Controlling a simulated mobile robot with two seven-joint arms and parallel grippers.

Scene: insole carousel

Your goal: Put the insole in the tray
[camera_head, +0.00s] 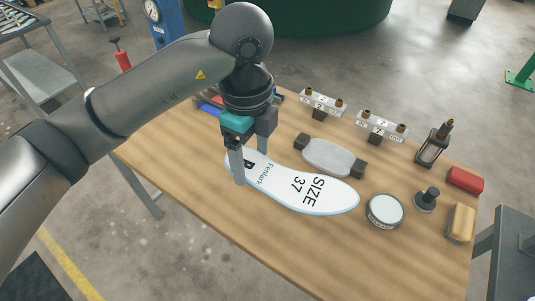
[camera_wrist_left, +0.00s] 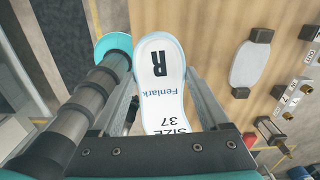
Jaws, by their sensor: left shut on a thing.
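The insole (camera_head: 303,189) is long and white with a pale blue rim, printed "R", "Fenlark" and "SIZE 37". My left gripper (camera_head: 250,167) is shut on its heel end, one finger on each side. In the left wrist view the insole (camera_wrist_left: 162,85) lies between the two fingers, with the heel end pointing up the picture. The insole is over the wooden table; I cannot tell whether it touches the top. I cannot make out a tray in either view. My right gripper is not in view.
On the table (camera_head: 300,240) are a pale oval plate between dark blocks (camera_head: 327,156), a round tin (camera_head: 385,210), a dark knob (camera_head: 426,199), a lantern-like item (camera_head: 434,145), a red block (camera_head: 465,180) and a tan brush (camera_head: 460,222). Two brass-knobbed fixtures line the back. The front is clear.

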